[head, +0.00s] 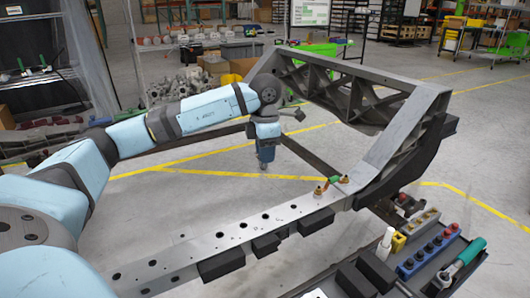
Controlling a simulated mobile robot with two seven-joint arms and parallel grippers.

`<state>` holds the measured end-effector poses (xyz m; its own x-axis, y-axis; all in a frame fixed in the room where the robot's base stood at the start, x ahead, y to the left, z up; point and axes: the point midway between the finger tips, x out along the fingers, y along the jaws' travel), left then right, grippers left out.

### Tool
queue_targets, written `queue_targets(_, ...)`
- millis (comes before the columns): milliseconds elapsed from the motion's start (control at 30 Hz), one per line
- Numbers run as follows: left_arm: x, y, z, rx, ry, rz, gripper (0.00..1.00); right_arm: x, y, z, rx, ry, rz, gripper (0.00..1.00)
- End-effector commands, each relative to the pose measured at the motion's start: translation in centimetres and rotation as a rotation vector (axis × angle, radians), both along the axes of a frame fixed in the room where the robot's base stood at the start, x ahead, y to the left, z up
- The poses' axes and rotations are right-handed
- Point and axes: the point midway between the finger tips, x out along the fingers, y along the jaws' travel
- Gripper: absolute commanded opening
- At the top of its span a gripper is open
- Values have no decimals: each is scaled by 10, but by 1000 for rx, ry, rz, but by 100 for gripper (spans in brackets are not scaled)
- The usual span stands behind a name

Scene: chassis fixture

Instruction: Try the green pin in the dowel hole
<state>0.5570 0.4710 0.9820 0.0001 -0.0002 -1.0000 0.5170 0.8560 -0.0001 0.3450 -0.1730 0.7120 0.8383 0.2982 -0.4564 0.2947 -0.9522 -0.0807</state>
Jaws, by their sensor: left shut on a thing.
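My left gripper (264,165) points down beyond the far edge of the grey chassis rail (205,245), apart from it. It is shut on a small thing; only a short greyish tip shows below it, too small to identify. A row of dark round holes (243,225) runs along the rail's top; which one is the dowel hole I cannot tell. A green-handled tool (472,250) lies in the dark tray at the right; I cannot tell if either is the green pin. My right gripper is not in view.
The raised chassis frame (400,130) rises behind the rail. Dark support blocks (222,264) line its near side. The tray (440,277) holds a blue block (428,255), a yellow block (398,242) and a white cylinder (385,242).

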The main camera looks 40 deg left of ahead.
Motion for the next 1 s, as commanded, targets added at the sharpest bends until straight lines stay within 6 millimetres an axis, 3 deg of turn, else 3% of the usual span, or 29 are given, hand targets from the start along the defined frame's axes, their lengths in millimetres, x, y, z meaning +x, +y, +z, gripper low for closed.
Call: queue_targets(1000, 0, 0, 61, 0, 0, 0, 0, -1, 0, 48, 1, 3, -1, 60)
